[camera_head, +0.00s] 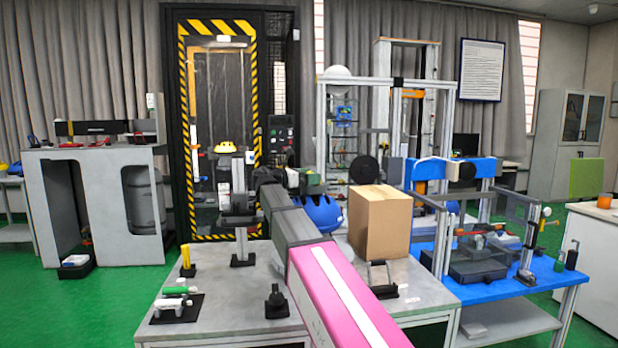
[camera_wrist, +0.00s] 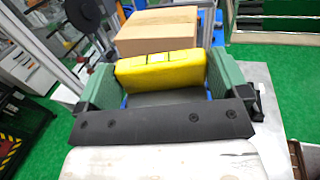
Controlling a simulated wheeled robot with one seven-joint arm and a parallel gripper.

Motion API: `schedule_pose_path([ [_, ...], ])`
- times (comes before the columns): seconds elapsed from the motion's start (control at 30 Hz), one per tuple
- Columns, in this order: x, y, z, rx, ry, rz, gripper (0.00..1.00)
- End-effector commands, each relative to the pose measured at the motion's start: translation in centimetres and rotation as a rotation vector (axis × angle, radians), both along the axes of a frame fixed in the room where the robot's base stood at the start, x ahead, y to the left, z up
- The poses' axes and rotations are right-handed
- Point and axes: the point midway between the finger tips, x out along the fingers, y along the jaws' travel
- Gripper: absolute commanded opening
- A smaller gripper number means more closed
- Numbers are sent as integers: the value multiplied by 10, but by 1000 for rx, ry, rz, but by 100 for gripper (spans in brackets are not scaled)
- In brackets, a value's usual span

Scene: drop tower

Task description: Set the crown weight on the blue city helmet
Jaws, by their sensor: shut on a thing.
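The crown weight (camera_wrist: 160,69), a yellow block, sits between the two green finger pads of my gripper (camera_wrist: 158,80) in the wrist view. The gripper is shut on it. In the head view my gripper (camera_head: 309,183) is above the blue city helmet (camera_head: 322,212), at the back of the grey table. My arm hides part of the helmet. Small blue patches show beside the grey surface under the weight in the wrist view. I cannot tell whether the weight touches the helmet.
A cardboard box (camera_head: 380,223) stands close to the right of the helmet, and also shows beyond the weight in the wrist view (camera_wrist: 158,32). A post stand (camera_head: 241,215) is to the left. A blue bench (camera_head: 470,288) with a rig is at the right.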

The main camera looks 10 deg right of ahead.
Motion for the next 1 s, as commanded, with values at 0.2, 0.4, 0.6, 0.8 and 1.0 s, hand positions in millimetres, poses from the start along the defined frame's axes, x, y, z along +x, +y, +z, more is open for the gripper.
schedule_pose_path([
  [0.2, 0, 0, -1, -4, -2, 0, 33],
  [0.4, 0, 0, -2, -4, -2, 0, 33],
  [0.6, 0, 0, -4, -4, -2, 0, 33],
  [0.8, 0, 0, -6, -4, -2, 0, 33],
  [1.0, 0, 0, -7, -3, -2, 0, 100],
])
